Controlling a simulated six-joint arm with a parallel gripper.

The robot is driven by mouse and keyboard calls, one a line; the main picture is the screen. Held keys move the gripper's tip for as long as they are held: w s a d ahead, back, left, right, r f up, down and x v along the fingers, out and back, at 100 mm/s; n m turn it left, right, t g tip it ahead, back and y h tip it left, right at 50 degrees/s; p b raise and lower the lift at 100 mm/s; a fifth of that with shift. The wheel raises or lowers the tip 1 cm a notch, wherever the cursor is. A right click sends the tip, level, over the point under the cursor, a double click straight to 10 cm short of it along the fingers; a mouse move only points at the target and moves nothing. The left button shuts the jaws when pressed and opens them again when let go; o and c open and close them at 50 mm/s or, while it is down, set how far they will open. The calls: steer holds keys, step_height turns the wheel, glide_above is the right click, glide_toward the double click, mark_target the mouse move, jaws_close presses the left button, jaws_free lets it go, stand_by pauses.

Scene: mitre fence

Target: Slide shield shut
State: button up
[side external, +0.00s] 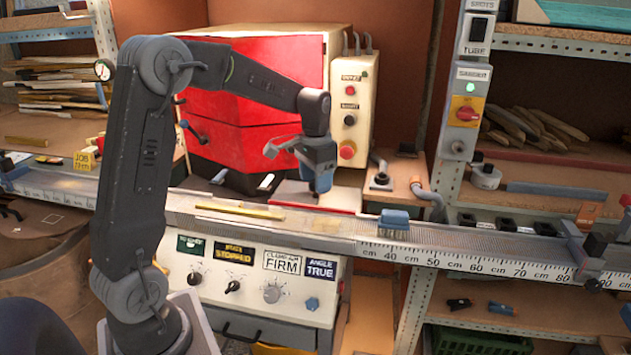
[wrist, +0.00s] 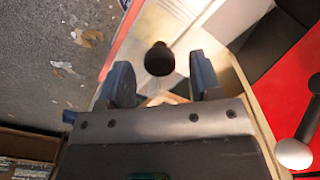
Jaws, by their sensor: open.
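My gripper (side external: 318,190) points down over a pale flat plate with a red front edge (side external: 312,202), just in front of the red machine housing. In the wrist view its two fingers (wrist: 160,64) are apart, with a black round knob (wrist: 159,57) showing between them. The knob appears to stand on the pale plate; I cannot tell whether a finger touches it. No label marks the shield, so I cannot tell for certain whether it is this plate or the red housing front (side external: 240,105). In the side view my gripper hides the knob.
A lever with a pale ball end (wrist: 293,153) juts beside the housing. A blue-backed brush (side external: 393,222) stands on the rail with the centimetre scale (side external: 450,262). A yellow strip (side external: 240,211) lies left of my gripper. A control box (side external: 352,110) stands behind.

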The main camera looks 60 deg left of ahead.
steer(key=shift+f, duration=0.45)
jaws_close()
stand_by(0.3)
